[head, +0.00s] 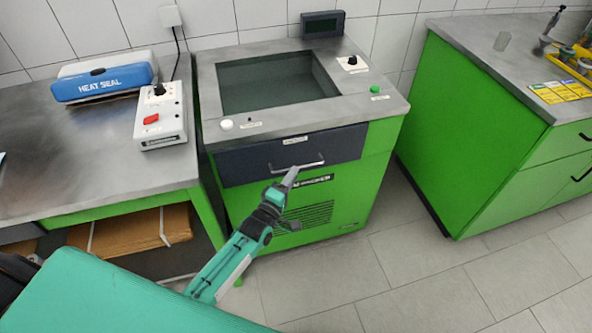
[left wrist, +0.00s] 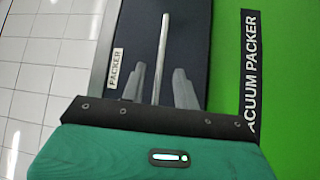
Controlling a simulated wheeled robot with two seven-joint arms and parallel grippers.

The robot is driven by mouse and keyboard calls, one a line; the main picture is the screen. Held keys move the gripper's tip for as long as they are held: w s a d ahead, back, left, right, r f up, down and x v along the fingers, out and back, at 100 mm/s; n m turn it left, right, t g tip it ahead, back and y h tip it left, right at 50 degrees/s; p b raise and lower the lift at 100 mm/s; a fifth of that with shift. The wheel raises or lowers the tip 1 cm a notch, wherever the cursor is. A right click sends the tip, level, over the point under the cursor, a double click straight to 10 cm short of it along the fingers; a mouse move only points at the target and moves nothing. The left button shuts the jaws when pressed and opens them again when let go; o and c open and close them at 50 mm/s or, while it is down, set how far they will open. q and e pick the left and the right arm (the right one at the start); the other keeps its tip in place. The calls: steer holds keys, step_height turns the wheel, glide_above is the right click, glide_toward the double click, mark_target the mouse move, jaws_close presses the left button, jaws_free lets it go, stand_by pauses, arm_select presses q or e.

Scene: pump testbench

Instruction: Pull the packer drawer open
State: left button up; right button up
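The packer drawer (head: 245,165) is a dark front panel in the green vacuum packer cabinet, and it looks flush with the cabinet. It also shows in the left wrist view (left wrist: 200,40). Its silver bar handle (head: 312,164) runs between my fingers in the left wrist view (left wrist: 165,40). My left gripper (head: 291,175) is at the handle, with its fingers (left wrist: 160,85) apart on either side of the bar. Gaps show between the bar and both fingers, so it is open. My right gripper is not in view.
The packer's steel top (head: 295,118) has a recessed chamber, knobs and a small display (head: 323,24). A steel bench (head: 85,150) with a heat sealer (head: 104,80) and a control box (head: 160,115) stands left. A green counter (head: 490,120) stands right. Floor in front is clear.

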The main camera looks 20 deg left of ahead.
arm_select(q)
steer(key=shift+x, duration=1.45)
jaws_close()
